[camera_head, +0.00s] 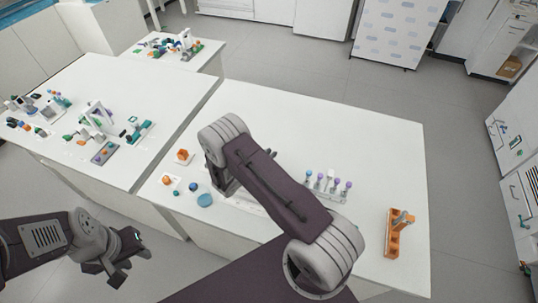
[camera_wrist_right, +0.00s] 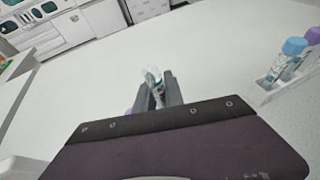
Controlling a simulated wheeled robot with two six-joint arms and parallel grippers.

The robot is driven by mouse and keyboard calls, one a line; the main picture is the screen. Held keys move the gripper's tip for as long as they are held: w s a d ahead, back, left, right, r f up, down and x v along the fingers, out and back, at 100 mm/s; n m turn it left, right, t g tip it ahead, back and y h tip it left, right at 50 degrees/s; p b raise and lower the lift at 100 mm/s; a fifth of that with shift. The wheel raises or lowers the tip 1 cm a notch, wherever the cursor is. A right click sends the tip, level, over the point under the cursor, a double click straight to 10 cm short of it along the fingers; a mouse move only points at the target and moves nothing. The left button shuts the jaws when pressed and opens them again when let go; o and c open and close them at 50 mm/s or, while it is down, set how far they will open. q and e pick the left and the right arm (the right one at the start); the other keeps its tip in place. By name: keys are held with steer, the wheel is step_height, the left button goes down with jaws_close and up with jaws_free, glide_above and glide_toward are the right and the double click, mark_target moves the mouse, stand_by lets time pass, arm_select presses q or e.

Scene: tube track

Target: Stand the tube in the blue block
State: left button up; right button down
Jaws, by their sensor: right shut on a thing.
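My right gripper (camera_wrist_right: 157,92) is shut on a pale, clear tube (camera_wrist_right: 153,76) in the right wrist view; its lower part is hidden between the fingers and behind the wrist. In the head view my right arm hides most of that gripper and the tube. No blue block is clearly seen; a small blue piece (camera_head: 193,187) and a flat blue disc (camera_head: 205,200) lie on the table left of the arm. My left gripper (camera_head: 122,264) is open and empty, in front of the tables at the lower left.
A rack of tubes (camera_head: 328,187) with blue and purple caps stands right of my right arm. An orange holder (camera_head: 399,240) stands near the table's right edge, an orange block (camera_head: 183,155) at the left. The back right of the white table (camera_head: 360,130) is clear.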

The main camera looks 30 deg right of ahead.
steer(key=shift+f, duration=0.15)
steer(key=shift+f+b, duration=0.45)
steer(key=shift+b, duration=0.25)
steer(key=shift+f, duration=0.15)
steer(key=shift+f+b, duration=0.5)
steer(key=shift+b, duration=0.15)
steer(key=c, duration=1.4)
jaws_free()
steer(key=shift+o, duration=0.2)
